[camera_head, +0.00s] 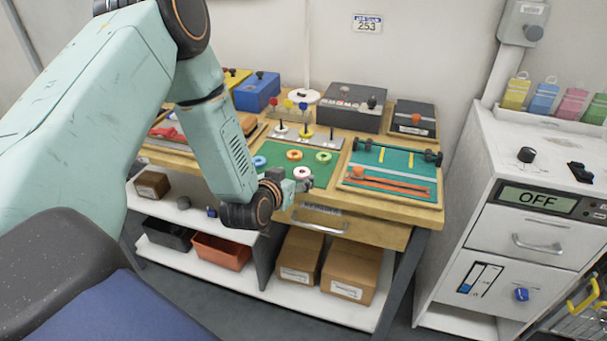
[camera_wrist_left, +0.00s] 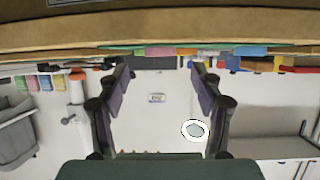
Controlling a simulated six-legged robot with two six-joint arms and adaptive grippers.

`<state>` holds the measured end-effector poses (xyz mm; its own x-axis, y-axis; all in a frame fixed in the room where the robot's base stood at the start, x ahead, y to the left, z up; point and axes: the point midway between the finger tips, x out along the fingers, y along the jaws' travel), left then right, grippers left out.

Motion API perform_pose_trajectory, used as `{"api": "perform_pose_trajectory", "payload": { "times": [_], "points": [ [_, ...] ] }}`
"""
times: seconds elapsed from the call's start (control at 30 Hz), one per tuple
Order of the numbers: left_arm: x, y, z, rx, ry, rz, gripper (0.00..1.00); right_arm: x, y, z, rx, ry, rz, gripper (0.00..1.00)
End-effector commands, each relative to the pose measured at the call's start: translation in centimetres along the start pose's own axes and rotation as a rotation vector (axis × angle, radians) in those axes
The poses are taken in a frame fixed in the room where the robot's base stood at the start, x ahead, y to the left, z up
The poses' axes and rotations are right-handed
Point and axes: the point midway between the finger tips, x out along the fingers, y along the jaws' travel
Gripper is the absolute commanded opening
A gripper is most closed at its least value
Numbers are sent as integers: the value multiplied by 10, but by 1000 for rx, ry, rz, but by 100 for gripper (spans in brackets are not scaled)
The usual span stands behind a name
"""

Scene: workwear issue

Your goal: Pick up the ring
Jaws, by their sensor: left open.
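My left gripper (camera_head: 302,184) is at the bench's front edge, just in front of the pale ring in the picture. Whether it touches that ring cannot be told. In the left wrist view its two fingers (camera_wrist_left: 160,85) stand wide apart with nothing between them. My right gripper is not in view.
Behind the mat, a grey plate (camera_head: 318,141) carries upright pegs. To the right is a teal tray (camera_head: 400,163) with orange strips. Dark and blue boxes line the back. A drawer (camera_head: 320,226) sits below the bench top. A white cabinet (camera_head: 540,150) stands at the right.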

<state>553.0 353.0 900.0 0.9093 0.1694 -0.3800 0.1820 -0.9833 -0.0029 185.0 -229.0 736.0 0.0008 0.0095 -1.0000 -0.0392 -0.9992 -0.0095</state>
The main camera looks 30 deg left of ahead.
Motion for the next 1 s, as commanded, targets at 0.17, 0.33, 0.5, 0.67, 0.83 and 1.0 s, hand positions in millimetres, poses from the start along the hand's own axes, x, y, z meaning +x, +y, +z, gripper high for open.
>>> {"api": "perform_pose_trajectory", "payload": {
  "times": [0.17, 0.33, 0.5, 0.67, 0.83, 1.0],
  "points": [
    [26, 2, 0, 1, 0, 0, 66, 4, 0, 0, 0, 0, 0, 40],
    [34, 3, 1, 0, -2, 0, 66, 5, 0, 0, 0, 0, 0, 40],
    [34, 4, 0, -1, -2, 0, 66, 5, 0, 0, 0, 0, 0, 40],
    [34, 5, 0, -1, -2, -1, 55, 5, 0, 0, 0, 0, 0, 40],
    [34, 5, 0, -1, -2, -1, 41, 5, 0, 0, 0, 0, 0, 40],
    [34, 5, 0, -1, -2, -1, 29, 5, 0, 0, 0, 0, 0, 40]
  ]
}}
